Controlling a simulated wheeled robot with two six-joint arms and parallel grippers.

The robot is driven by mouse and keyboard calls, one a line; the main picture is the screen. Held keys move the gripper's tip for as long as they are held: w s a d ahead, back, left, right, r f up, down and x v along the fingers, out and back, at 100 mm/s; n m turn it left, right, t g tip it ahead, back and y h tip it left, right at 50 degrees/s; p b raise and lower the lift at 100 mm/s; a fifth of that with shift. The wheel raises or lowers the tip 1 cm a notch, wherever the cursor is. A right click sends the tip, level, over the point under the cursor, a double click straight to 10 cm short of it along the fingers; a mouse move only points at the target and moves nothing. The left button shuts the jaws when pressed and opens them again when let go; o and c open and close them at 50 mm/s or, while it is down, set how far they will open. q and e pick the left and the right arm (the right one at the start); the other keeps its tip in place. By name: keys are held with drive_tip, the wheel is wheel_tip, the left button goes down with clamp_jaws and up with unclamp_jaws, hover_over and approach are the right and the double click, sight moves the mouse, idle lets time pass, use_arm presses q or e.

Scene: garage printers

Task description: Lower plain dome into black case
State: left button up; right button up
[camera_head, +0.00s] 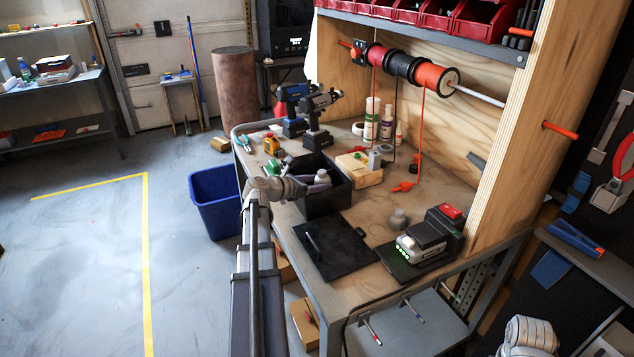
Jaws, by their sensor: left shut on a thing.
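The black case (328,203) is an open box on the workbench, left of its middle. My left gripper (312,184) reaches in from its left side, over the opening. It is shut on a small pale grey rounded piece (322,176), which looks like the plain dome. The dome shows at or just above the case's opening; whether it touches the bottom is hidden by the case wall and my gripper. Another small grey domed piece (398,218) stands on the bench to the right. My right gripper is not in view.
A wooden block (358,170) stands just behind right, with drills (316,135) behind. A black device with a red button (448,215) is at right. A blue bin (213,205) stands left.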

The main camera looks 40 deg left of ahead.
use_arm(q)
drive_tip(key=o, duration=1.1)
drive_tip(key=shift+s+d+f+g, duration=0.2)
drive_tip(key=shift+d+f, duration=0.2)
drive_tip(key=shift+f, duration=0.15)
drive_tip(key=shift+s+d+f+g, duration=0.2)
drive_tip(key=shift+d+f, duration=0.15)
drive_tip(key=shift+f, duration=0.15)
drive_tip(key=shift+c, duration=0.2)
drive_tip(key=o, duration=0.3)
drive_tip(key=shift+w+a+f, duration=0.1)
drive_tip(key=shift+a, duration=0.05)
drive_tip(key=shift+s+r, duration=0.3)
drive_tip(key=shift+t, duration=0.3)
drive_tip(key=p+v, duration=0.1)
drive_tip(key=v, duration=0.1)
drive_tip(key=p+v, duration=0.1)
drive_tip(key=v, duration=0.1)
drive_tip(key=r+p+v, duration=0.1)
drive_tip(key=v, duration=0.1)
drive_tip(key=shift+w+a, duration=0.15)
drive_tip(key=shift+a, duration=0.15)
drive_tip(key=shift+s+a+r, duration=0.1)
drive_tip(key=shift+s+r, duration=0.3)
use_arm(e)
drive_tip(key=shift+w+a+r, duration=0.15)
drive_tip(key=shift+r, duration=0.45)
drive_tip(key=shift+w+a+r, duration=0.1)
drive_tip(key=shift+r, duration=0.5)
